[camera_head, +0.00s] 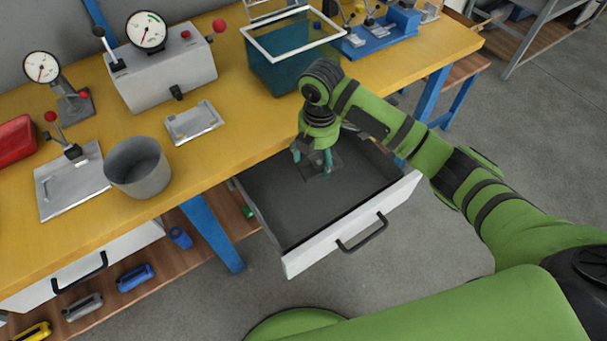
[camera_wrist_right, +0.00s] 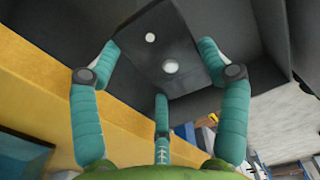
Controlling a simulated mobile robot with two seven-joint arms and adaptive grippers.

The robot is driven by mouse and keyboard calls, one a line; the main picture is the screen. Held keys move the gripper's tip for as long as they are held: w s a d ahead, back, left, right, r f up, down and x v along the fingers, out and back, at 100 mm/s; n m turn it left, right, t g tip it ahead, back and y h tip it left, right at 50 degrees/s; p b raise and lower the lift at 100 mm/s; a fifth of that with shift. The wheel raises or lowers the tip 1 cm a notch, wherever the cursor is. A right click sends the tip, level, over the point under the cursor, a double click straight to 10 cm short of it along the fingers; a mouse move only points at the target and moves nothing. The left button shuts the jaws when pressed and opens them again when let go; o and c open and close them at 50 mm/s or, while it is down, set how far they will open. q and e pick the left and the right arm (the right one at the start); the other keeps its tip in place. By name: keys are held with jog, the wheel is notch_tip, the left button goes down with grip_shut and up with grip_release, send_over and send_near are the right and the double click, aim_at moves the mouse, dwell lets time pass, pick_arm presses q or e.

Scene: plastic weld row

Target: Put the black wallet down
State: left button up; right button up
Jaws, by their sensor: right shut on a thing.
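The black wallet (camera_head: 322,169) is a flat dark piece held in my right gripper (camera_head: 313,160), inside the open drawer (camera_head: 287,215) below the yellow bench. In the right wrist view the wallet (camera_wrist_right: 160,45) is a dark panel with two pale round spots, between the teal fingers of the right gripper (camera_wrist_right: 160,75). The fingers are closed in on it. The wallet is close to the dark drawer floor, but I cannot tell whether it touches. My left gripper is not in view.
The drawer's white front with a black handle (camera_head: 362,233) sticks out toward me. A blue bin with a white rim (camera_head: 290,62) stands on the bench behind it. A grey cup (camera_head: 138,168) and metal tray (camera_head: 194,122) stand left. The drawer floor around the wallet is bare.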

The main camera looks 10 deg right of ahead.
aim_at(314, 184)
jog(key=shift+w+a+f+n, duration=0.1)
jog(key=shift+w+n, duration=0.15)
jog(key=shift+n, duration=0.15)
jog(key=shift+f, duration=0.3)
notch_tip(314, 184, down, 9)
jog(key=shift+w+f, duration=0.1)
jog(key=shift+f, duration=0.05)
jog(key=shift+b, duration=0.3)
jog(key=o, duration=1.1)
jog(key=shift+f, duration=0.15)
jog(key=shift+o, duration=0.2)
notch_tip(314, 184, up, 12)
jog(key=shift+r+p, duration=0.2)
jog(key=shift+p, duration=0.2)
